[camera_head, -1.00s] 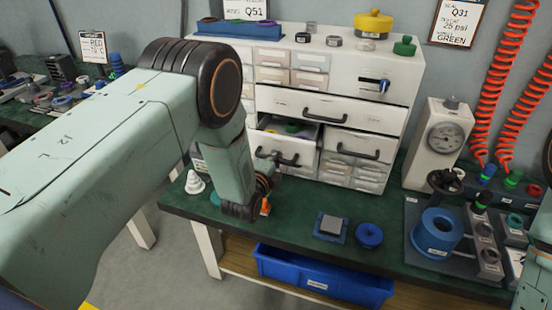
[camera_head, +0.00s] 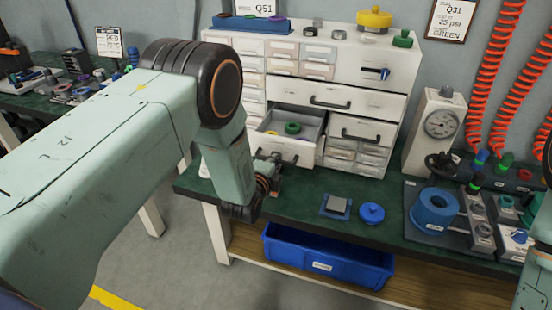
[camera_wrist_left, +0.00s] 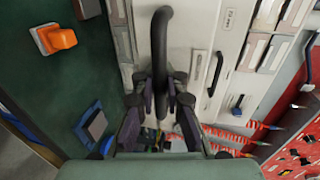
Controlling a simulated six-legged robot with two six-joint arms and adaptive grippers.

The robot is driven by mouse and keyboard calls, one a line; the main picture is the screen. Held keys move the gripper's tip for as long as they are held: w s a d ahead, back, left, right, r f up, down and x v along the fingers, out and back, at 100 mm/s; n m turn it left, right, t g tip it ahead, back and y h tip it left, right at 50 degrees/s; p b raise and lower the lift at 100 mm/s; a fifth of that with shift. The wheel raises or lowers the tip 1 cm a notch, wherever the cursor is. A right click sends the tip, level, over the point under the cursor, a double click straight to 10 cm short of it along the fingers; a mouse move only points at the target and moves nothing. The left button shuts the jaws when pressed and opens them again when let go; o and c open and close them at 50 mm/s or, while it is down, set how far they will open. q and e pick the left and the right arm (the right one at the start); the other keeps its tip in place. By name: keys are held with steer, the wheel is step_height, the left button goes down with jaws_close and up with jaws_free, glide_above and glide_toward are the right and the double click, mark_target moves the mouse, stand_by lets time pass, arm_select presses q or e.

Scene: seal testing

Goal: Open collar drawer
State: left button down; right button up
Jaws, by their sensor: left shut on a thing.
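The collar drawer (camera_head: 298,153) is pulled partway out of the white cabinet (camera_head: 365,75), left of centre in the head view. A green ring (camera_head: 292,128) and a yellow ring lie in its grey interior. My left gripper (camera_head: 270,168) is at the drawer front. In the left wrist view, its dark fingers (camera_wrist_left: 160,92) are shut on the black bar handle (camera_wrist_left: 160,40). In the head view, my arm and gripper hide part of the drawer front and its handle. My right gripper is out of view.
A wide drawer (camera_head: 335,98) above and a small drawer (camera_head: 362,134) on the right are shut. The green bench (camera_head: 300,202) carries a grey block on a blue pad (camera_head: 336,206), a blue knobbed disc (camera_head: 371,213) and a gauge (camera_head: 436,125). A blue bin (camera_head: 325,262) sits below.

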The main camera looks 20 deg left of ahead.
arm_select(q)
steer(key=shift+r, duration=0.15)
steer(key=shift+w, duration=0.1)
steer(key=c, duration=1.7)
jaws_free()
steer(key=v, duration=1.2)
